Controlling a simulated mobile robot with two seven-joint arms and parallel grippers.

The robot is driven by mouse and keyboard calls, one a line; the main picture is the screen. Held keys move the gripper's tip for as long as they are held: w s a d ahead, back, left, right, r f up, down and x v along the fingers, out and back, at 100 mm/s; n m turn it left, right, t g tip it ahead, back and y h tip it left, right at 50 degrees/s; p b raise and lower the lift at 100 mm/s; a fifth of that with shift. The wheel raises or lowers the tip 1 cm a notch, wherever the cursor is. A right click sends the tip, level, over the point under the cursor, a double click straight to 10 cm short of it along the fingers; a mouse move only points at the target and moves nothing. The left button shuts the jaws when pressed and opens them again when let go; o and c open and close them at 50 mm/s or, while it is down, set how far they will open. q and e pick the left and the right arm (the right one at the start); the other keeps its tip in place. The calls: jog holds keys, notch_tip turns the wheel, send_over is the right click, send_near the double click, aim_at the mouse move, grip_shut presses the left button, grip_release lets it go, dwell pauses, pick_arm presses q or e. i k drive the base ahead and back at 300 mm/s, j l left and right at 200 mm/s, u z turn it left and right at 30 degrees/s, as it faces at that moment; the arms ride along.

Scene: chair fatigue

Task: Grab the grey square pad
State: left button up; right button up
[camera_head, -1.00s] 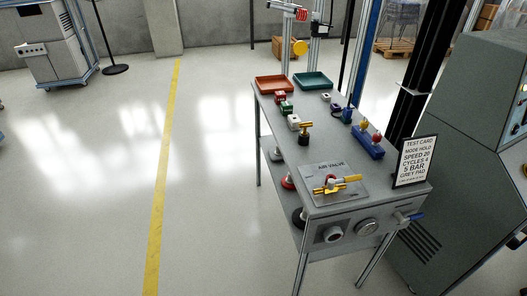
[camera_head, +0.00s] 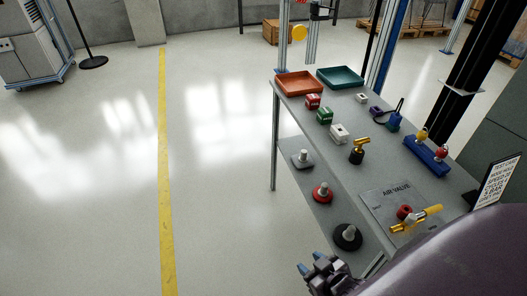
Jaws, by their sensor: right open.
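The grey square pad (camera_head: 299,162) lies on the lower shelf of the cart, with a light grey stem standing up from it. It is the farthest of three pads in a row there. My right gripper (camera_head: 311,263) shows at the bottom of the head view, its arm coming in from the right. It is open, with blue fingertips and nothing seen between them. It is well nearer to me than the grey pad and apart from it, close to the black round pad. My left gripper is not in view.
A red round pad (camera_head: 322,193) and a black round pad (camera_head: 347,238) share the lower shelf (camera_head: 331,216). The cart's top (camera_head: 345,160) overhangs it, carrying an orange tray (camera_head: 300,84), a teal tray (camera_head: 341,77) and an air valve (camera_head: 416,216). The floor left of the cart is clear.

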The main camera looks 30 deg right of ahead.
aim_at(302, 160)
jog(key=i+j+u, duration=0.1)
jog(key=i, duration=1.2)
jog(key=i+j+z, duration=0.2)
jog(key=i+z, duration=0.25)
jog(key=i+j+z, duration=0.3)
jog(key=z, duration=0.15)
jog(key=i+j+z, duration=0.15)
jog(key=z, duration=0.2)
jog(key=i+j+z, duration=0.15)
jog(key=z, duration=0.2)
jog(key=i+j+z, duration=0.1)
jog(key=j+z, duration=0.15)
jog(key=z, duration=0.15)
jog(key=i+j+z, duration=0.1)
jog(key=j+z, duration=0.9)
jog(key=j, duration=0.1)
